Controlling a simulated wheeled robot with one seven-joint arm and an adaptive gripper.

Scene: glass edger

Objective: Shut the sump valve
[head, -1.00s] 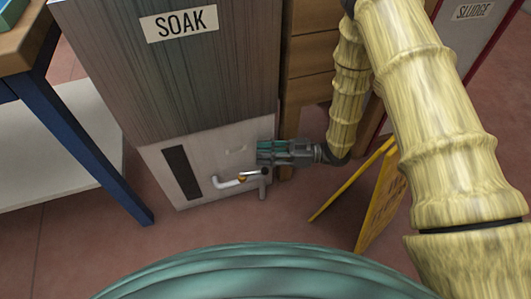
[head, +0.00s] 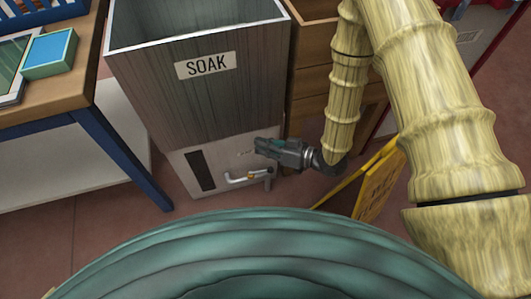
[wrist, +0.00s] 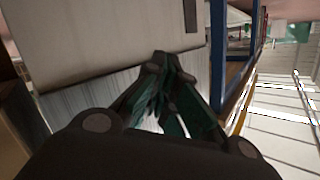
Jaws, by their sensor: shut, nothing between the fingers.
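The sump valve (head: 250,176) is low on the front of the SOAK tank (head: 205,105) in the head view. It has a pale bent pipe, a small brass part and a thin silver handle that seems to lie roughly along the pipe. My gripper (head: 260,146) is just above the valve's right end, in front of the tank's light lower panel (head: 222,160). It is shut and empty. It seems apart from the handle, but the exact gap is unclear. In the wrist view my gripper's dark green fingers (wrist: 160,75) come together, and the valve cannot be made out.
A yellow floor sign (head: 378,188) stands to the right, close to my arm. A table with a blue leg (head: 125,160) stands on the left. Wooden drawers (head: 308,85) are right of the tank. The reddish floor (head: 110,225) in front is open.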

